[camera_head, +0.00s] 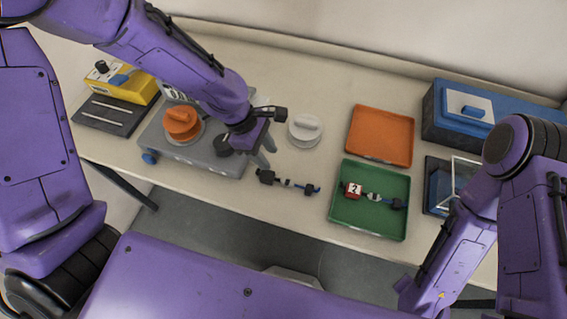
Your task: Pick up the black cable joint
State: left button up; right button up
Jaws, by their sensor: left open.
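A black cable joint (288,183) with grey and blue parts lies on the table near its front edge, left of the green tray. My left gripper (266,153) is open just above and behind the joint's left end, with its fingers pointing down. I see nothing between the fingers, and a small gap seems to separate them from the joint. A similar cable joint (376,197) lies in the green tray (370,223), with a red and white cube marked 2 (352,190) at its left end. My right gripper is not visible; only its arm shows at the right.
A grey device with an orange knob (181,122) stands left of my left gripper. A white round knob (305,130) sits behind the joint. An orange tray (380,136), a blue box (465,115) and a clear-walled case (437,190) stand to the right. A yellow box (128,88) is far left.

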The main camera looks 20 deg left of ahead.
pick_arm(q)
send_over(281, 180)
jog(key=a, duration=0.2)
notch_tip(281, 180, down, 5)
jog(key=shift+a+r, duration=0.1)
jog(key=shift+r, duration=0.1)
jog(key=x, duration=0.4)
jog(key=shift+a+f, duration=0.2)
jog(key=shift+f, duration=0.05)
jog(key=shift+w+d+f, duration=0.1)
jog(key=shift+d+f, duration=0.15)
jog(key=shift+f, duration=0.1)
grip_shut()
